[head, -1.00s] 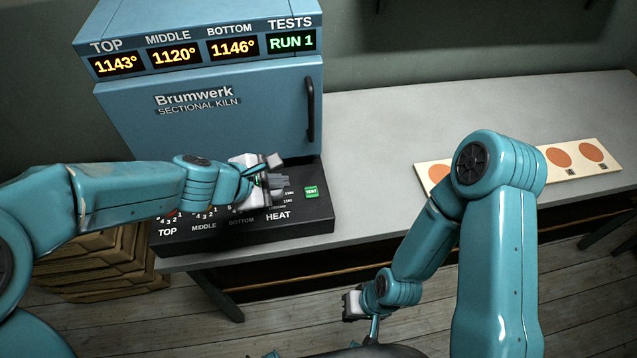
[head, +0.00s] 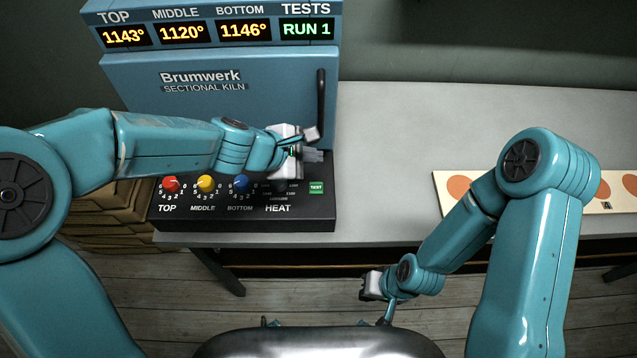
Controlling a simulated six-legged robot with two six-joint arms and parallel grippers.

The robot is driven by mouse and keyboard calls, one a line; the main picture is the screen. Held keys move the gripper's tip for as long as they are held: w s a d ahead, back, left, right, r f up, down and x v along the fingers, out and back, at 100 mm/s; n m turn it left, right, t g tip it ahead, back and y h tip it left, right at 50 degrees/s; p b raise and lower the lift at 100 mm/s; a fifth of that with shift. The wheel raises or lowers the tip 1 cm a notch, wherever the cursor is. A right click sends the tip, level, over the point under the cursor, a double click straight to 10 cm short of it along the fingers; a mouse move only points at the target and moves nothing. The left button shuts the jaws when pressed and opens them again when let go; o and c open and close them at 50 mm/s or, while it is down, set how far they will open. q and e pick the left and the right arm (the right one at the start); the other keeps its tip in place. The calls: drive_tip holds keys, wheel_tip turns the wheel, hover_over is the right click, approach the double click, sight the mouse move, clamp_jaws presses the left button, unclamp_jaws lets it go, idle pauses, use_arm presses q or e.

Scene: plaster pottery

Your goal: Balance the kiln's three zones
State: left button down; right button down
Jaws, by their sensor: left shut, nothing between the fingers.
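The blue kiln (head: 200,90) stands on the bench with its door closed. Its display (head: 220,30) reads TOP 1143°, MIDDLE 1120°, BOTTOM 1146°, TESTS RUN 1. On the black control panel (head: 240,224) are a red TOP knob (head: 170,184), a yellow MIDDLE knob (head: 205,184) and a blue BOTTOM knob (head: 240,185). A green TEST button (head: 316,187) is at the panel's right. My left gripper (head: 312,155) is shut and empty above the HEAT control, which it mostly hides. My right gripper (head: 372,284) hangs low in front of the bench; its fingers are unclear.
A pale board with orange discs (head: 450,182) lies on the grey bench (head: 400,120) at the right, partly behind my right arm. The bench between kiln and board is clear. Stacked brown boards (head: 110,225) stand at the left below the bench.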

sight(313, 190)
use_arm(q)
wheel_tip(313, 190, down, 9)
drive_tip(key=b, duration=0.8)
drive_tip(key=shift+d+r, duration=0.1)
drive_tip(key=shift+r, duration=0.05)
drive_tip(key=shift+b, duration=0.4)
drive_tip(key=shift+d, duration=0.1)
idle(1.1)
drive_tip(key=shift+f+b, duration=0.4)
drive_tip(key=shift+f, duration=0.1)
